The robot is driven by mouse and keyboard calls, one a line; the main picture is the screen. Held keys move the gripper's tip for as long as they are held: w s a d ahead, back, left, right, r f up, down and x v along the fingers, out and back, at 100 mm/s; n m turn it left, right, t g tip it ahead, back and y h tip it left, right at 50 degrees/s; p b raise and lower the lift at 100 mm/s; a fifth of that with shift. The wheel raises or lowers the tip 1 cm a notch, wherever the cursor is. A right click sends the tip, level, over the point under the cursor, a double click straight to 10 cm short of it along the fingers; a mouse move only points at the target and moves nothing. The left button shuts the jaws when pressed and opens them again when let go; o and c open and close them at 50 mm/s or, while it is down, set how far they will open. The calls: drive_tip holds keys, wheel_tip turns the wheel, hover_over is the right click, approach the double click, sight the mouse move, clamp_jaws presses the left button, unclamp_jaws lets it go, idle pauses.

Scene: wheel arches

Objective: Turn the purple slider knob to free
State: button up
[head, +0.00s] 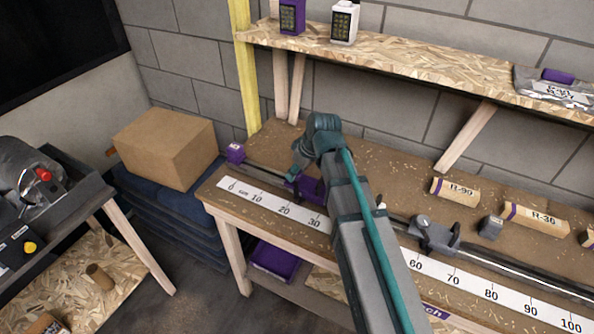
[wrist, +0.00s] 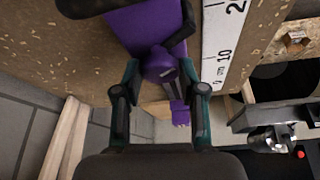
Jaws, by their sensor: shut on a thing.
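The purple slider (head: 311,188) sits on the rail behind the white scale, near the 20 to 30 marks, partly hidden by my arm in the head view. In the wrist view its purple body (wrist: 145,25) is at the top, with the round purple knob (wrist: 160,65) below it. My gripper (wrist: 163,78) has a finger on each side of the knob and is shut on it. In the head view my gripper (head: 301,164) reaches the slider from above. The knob's markings are not readable, and its lock state cannot be told.
A purple end block (head: 235,152) stands at the rail's left end. A grey slider (head: 434,235) is further right on the rail, with labelled tubes (head: 455,191) behind it. An OSB shelf (head: 420,69) hangs above the bench. A cardboard box (head: 165,148) is left.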

drive_tip(key=m+h, duration=0.1)
drive_tip(key=m, duration=0.2)
drive_tip(key=m+t+h, duration=0.1)
drive_tip(key=m, duration=0.2)
drive_tip(key=shift+s+a+t, duration=0.1)
drive_tip(key=shift+a+t, duration=0.1)
drive_tip(key=shift+t, duration=0.1)
drive_tip(key=shift+m, duration=0.4)
drive_tip(key=o, duration=1.1)
drive_tip(key=shift+r, duration=0.1)
drive_tip(key=v, duration=1.1)
drive_tip(key=shift+s+r, duration=0.15)
drive_tip(key=shift+r, duration=0.25)
